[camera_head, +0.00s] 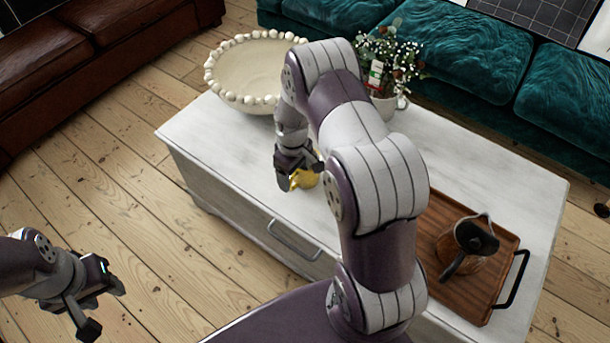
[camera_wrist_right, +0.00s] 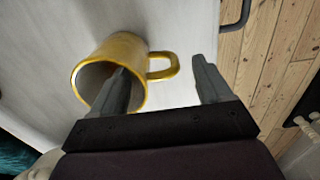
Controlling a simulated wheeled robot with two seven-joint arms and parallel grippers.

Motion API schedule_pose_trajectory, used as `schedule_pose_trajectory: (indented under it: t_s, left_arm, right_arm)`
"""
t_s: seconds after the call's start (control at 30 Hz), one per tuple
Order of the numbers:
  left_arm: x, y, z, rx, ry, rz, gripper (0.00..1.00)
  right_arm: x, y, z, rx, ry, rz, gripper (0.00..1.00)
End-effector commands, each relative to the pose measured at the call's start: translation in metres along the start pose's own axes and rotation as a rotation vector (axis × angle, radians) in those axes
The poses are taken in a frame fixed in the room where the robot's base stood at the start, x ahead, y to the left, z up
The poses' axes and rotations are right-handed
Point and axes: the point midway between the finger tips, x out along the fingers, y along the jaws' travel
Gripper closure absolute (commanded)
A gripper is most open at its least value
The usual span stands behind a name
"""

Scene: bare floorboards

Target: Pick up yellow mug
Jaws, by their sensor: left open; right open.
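The yellow mug (camera_wrist_right: 122,49) lies close under my right gripper in the right wrist view, its mouth toward the lower left and its handle on the right. My right gripper (camera_wrist_right: 165,85) is open. One finger overlaps the mug's mouth and the other is beyond the handle, so the handle lies between them; contact cannot be told. In the head view the mug (camera_head: 305,179) shows only partly on the white table, mostly hidden by my right gripper (camera_head: 297,176). My left gripper (camera_head: 104,302) is open and empty over the floor at the lower left.
The white table (camera_head: 215,137) carries a beaded bowl (camera_head: 243,75), a flower pot (camera_head: 385,100) and a wooden tray (camera_head: 440,205) with a pitcher (camera_head: 468,247). A drawer handle (camera_head: 293,243) is on the front. A brown sofa (camera_head: 90,60) and teal sofa (camera_head: 480,50) stand around.

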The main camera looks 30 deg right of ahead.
Motion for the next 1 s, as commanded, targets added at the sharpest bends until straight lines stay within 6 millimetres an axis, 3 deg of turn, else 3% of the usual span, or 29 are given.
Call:
schedule_pose_trajectory:
  t_s: [0.3,0.53,0.77,1.0]
  left_arm:
    - [0.021,0.0,0.003,0.0,0.0,0.0,0.57]
    - [0.019,0.0,0.002,0.0,0.0,0.0,0.57]
    - [0.019,0.0,0.002,0.0,0.0,0.0,0.57]
    - [0.019,0.0,0.002,0.0,0.0,0.0,0.57]
  right_arm:
    - [0.051,-0.001,-0.002,0.0,0.0,0.0,0.22]
    - [0.052,-0.001,-0.002,0.001,0.001,0.001,0.22]
    - [0.052,-0.001,-0.002,0.001,0.001,0.001,0.97]
    - [0.051,-0.001,-0.003,0.001,0.002,0.002,1.0]
